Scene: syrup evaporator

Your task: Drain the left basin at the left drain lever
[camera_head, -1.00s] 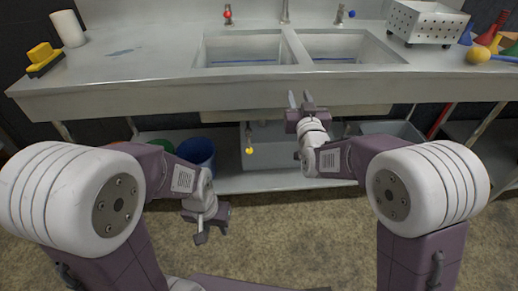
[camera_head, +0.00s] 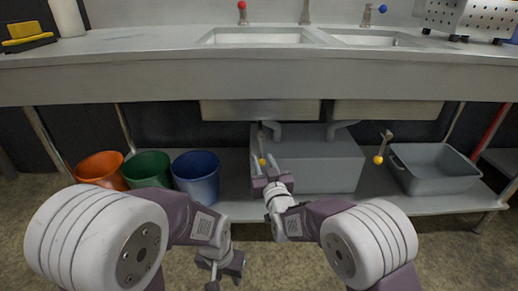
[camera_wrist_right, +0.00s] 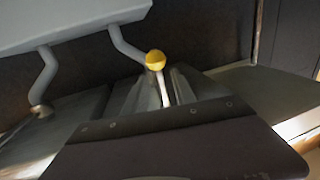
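The left drain lever (camera_head: 263,148) hangs below the left basin (camera_head: 259,110), a rod with a yellow ball knob at its lower end. My right gripper (camera_head: 262,160) is open there, its fingers on either side of the knob in the head view. In the right wrist view the yellow knob (camera_wrist_right: 155,60) and pale rod show beyond and between the fingers (camera_wrist_right: 158,90). I cannot tell whether they touch. My left gripper (camera_head: 225,280) hangs low at the bottom of the head view, apart from the lever, with its fingers spread.
A grey box (camera_head: 320,165) stands behind the lever on the low shelf. Orange (camera_head: 100,170), green (camera_head: 147,170) and blue (camera_head: 196,178) buckets stand to the left. A second yellow-knobbed lever (camera_head: 384,148) and a grey tub (camera_head: 435,168) are to the right. The counter front (camera_head: 150,78) overhangs.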

